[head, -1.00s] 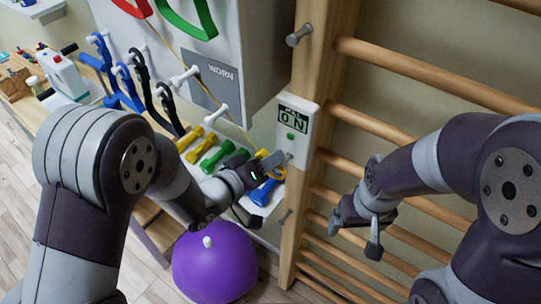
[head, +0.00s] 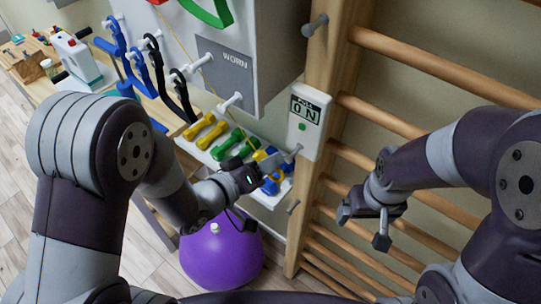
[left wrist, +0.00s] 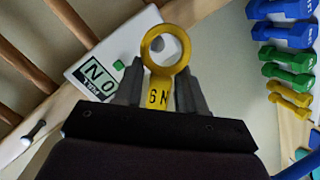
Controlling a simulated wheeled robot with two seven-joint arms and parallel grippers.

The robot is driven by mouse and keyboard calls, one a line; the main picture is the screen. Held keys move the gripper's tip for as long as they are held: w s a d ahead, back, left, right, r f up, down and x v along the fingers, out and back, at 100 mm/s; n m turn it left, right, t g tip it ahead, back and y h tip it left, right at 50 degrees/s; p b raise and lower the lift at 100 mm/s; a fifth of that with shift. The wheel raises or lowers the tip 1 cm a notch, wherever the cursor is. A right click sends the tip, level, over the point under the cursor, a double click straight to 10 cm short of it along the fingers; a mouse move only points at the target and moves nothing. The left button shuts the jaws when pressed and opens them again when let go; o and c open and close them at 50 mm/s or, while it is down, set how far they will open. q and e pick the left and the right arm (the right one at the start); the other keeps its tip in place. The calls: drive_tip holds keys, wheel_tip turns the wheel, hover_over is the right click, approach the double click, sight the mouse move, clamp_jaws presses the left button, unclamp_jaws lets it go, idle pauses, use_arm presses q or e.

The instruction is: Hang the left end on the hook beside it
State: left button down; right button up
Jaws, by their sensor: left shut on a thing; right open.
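My left gripper (head: 270,181) is shut on a yellow end piece with a round ring (left wrist: 147,46) and a tag marked with an N and a digit. The ring stands out beyond the fingertips in the left wrist view (left wrist: 160,85). A white gauge box (head: 308,118), marked PULL and 0 N, is on the wooden post just above and right of this gripper. A small grey hook (head: 293,153) shows at its lower left. The ring appears apart from the hook, though its exact gap is unclear. My right gripper (head: 364,228) is open and empty before the wall bars.
Wall bars (head: 440,67) fill the right. Grey pegs stick out of the post (head: 315,23). A board marked WORN (head: 228,62) carries pegs and a thin yellow cord. Dumbbells (head: 205,127) lie on the shelf, with a purple ball (head: 222,258) below.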

use_arm(q)
drive_tip(key=s+a, duration=0.4)
drive_tip(key=s, duration=0.2)
drive_tip(key=shift+a+p, duration=0.15)
drive_tip(key=shift+p, duration=0.25)
